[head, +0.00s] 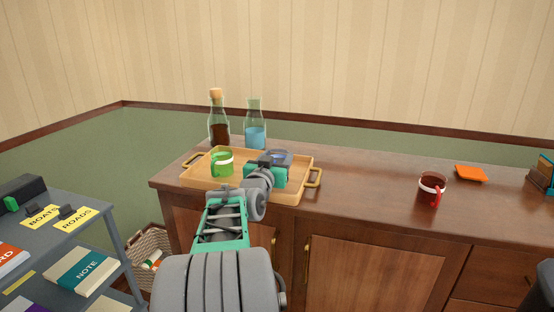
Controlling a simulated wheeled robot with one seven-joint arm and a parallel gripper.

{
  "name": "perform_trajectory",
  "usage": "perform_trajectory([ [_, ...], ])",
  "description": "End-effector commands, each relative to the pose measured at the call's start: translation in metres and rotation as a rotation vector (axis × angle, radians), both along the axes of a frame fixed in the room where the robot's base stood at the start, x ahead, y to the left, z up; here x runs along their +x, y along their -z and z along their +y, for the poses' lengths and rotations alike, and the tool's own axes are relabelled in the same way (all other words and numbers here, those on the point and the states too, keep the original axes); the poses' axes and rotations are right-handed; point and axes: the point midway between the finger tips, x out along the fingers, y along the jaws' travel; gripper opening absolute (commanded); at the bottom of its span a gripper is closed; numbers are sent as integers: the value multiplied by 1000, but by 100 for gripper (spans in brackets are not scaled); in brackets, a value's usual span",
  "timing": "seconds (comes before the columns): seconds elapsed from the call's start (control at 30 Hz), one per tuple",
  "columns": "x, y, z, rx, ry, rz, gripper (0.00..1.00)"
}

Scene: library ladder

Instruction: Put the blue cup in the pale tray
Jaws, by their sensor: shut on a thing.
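The pale tray (207,181) with gold handles sits at the left end of the wooden cabinet top. My gripper (276,164) is over the right part of the tray, shut on the blue cup (281,155). Only the cup's rim and a little blue show behind the gripper; its base is hidden, so I cannot tell whether it touches the tray floor. A green cup (222,164) with a pale band stands in the left part of the tray.
A corked dark bottle (219,131) and a carafe of blue liquid (255,136) stand behind the tray. A red mug (431,189) and an orange item (470,173) are at right. A grey shelf cart (92,221) stands at lower left. The cabinet top between tray and mug is clear.

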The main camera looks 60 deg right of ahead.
Motion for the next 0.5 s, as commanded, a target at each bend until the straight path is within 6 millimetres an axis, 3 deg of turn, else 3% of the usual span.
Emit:
perform_trajectory([
  [0.03, 0, 3, 0, -2, 0, 0, 7],
  [0.07, 0, 2, 0, 0, 0, 0, 57],
  [0.3, 0, 2, 0, 0, 0, 0, 76],
  [0.5, 0, 2, 0, 0, 0, 0, 77],
])
